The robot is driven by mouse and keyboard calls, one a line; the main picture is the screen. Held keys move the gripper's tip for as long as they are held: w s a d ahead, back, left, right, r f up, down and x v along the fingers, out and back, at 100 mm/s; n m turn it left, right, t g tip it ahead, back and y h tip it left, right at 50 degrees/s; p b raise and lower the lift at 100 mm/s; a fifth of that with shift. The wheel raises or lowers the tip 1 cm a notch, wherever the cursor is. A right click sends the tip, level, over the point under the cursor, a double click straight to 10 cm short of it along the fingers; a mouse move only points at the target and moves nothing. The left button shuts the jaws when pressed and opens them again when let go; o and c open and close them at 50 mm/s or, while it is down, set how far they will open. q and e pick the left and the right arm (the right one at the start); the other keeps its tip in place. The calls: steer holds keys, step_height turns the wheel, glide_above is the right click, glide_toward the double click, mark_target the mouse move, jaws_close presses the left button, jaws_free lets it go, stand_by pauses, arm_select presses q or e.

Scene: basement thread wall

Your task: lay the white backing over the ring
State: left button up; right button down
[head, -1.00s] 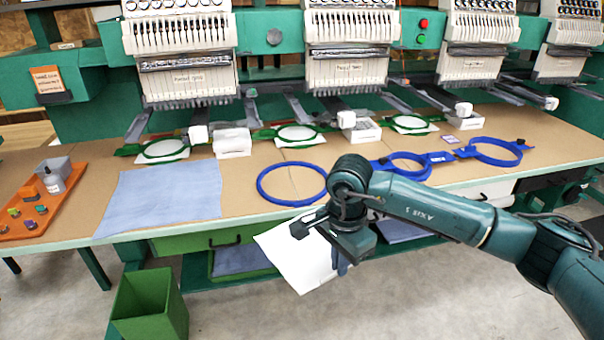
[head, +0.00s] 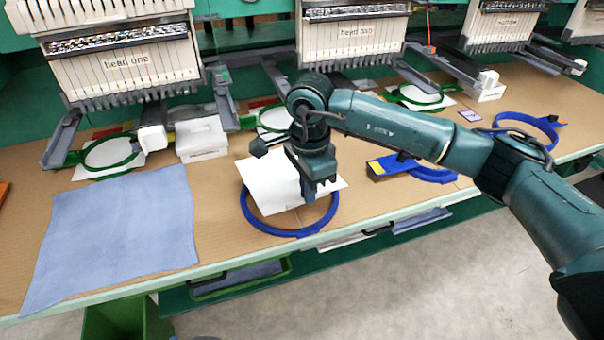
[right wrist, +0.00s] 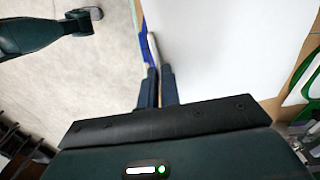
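The white backing (head: 268,183) is a thin pale sheet lying over, or held just above, the blue ring (head: 292,232) on the table. The ring's front edge and part of its sides show; its back is hidden by the sheet and my arm. My right gripper (head: 310,188) points down at the sheet's front right part. In the right wrist view its fingers (right wrist: 158,85) are close together on the edge of the backing (right wrist: 225,45), with a bit of blue ring (right wrist: 142,38) beside it. Whether the sheet touches the ring is unclear. My left gripper is not in view.
A blue cloth (head: 115,232) lies to the left. A white stack (head: 201,138) and green hoops stand under the machine heads behind. The table's front edge runs close before the ring.

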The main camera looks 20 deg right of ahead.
steer(key=shift+s+f, duration=0.2)
steer(key=shift+f, duration=0.1)
steer(key=shift+f+b, duration=0.7)
steer(key=shift+f, duration=0.4)
steer(key=shift+f+b, duration=0.5)
steer(key=shift+f, duration=0.35)
steer(key=shift+f+b, duration=0.45)
steer(key=shift+b, duration=0.05)
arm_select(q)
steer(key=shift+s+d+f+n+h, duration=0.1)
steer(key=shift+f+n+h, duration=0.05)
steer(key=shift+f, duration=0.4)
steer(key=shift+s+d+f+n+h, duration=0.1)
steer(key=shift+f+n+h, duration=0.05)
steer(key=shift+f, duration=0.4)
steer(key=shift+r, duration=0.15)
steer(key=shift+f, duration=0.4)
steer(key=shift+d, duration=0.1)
arm_select(e)
steer(key=c, duration=1.5)
jaws_free()
steer(key=shift+c, duration=0.2)
